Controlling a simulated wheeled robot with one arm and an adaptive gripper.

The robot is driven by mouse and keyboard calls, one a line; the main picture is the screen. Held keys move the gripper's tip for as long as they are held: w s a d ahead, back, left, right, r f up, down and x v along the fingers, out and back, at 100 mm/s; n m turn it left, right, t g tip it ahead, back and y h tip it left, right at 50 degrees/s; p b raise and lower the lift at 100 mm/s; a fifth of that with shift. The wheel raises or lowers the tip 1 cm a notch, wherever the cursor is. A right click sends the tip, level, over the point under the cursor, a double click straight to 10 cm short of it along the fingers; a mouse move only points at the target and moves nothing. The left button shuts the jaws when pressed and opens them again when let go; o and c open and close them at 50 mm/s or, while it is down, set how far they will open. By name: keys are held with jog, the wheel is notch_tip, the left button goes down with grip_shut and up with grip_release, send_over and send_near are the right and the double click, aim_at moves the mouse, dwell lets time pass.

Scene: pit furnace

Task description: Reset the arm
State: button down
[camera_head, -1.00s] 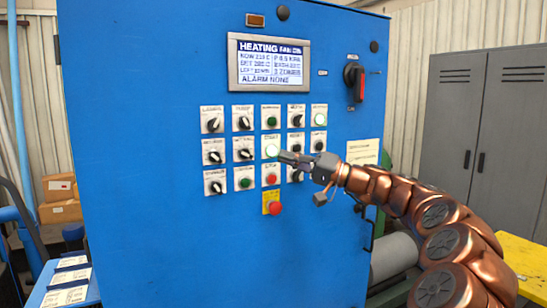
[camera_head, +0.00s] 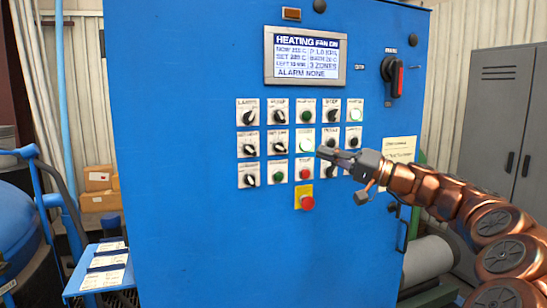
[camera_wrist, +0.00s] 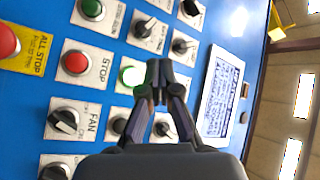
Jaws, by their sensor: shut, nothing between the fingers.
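My copper-coloured arm reaches in from the right in the head view. My gripper (camera_head: 322,153) is shut and empty, its tip in front of the button panel beside the lit green start button (camera_head: 306,145). In the wrist view the closed fingertips (camera_wrist: 160,72) partly cover the lit green button (camera_wrist: 131,76). I cannot tell whether the tip touches the panel. The red stop button (camera_wrist: 76,62) lies beside it. The blue cabinet (camera_head: 180,190) carries a screen (camera_head: 306,56) reading "HEATING FAN ON" and "ALARM NONE".
A red emergency button on a yellow plate (camera_head: 306,202) sits low on the panel. A red-handled switch (camera_head: 393,76) is at upper right. A grey locker (camera_head: 497,110) stands at right. Cardboard boxes (camera_head: 98,180) and a blue shelf with papers (camera_head: 104,278) are at left.

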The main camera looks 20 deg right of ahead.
jog(key=shift+a, duration=0.1)
jog(key=s+a+f+n+g+y, duration=0.1)
jog(key=a+f+g, duration=0.2)
jog(key=a, duration=0.6)
jog(key=a+f+n+g, duration=0.15)
jog(key=a+g, duration=0.25)
jog(key=a, duration=0.5)
jog(key=s+a+f+n+g+h+p, duration=0.15)
jog(key=s+a+f+g+h, duration=0.4)
jog(key=s+a+f, duration=0.95)
jog(key=s+d+f+g+h, duration=0.2)
jog(key=s+d+f+h, duration=0.2)
jog(key=s+f, duration=0.4)
jog(key=s+d+f+g+h, duration=0.3)
jog(key=s+f, duration=0.4)
jog(key=s, duration=0.4)
jog(key=shift+s+d+f+h, duration=0.4)
jog(key=shift+d+h, duration=0.35)
jog(key=shift+d, duration=0.15)
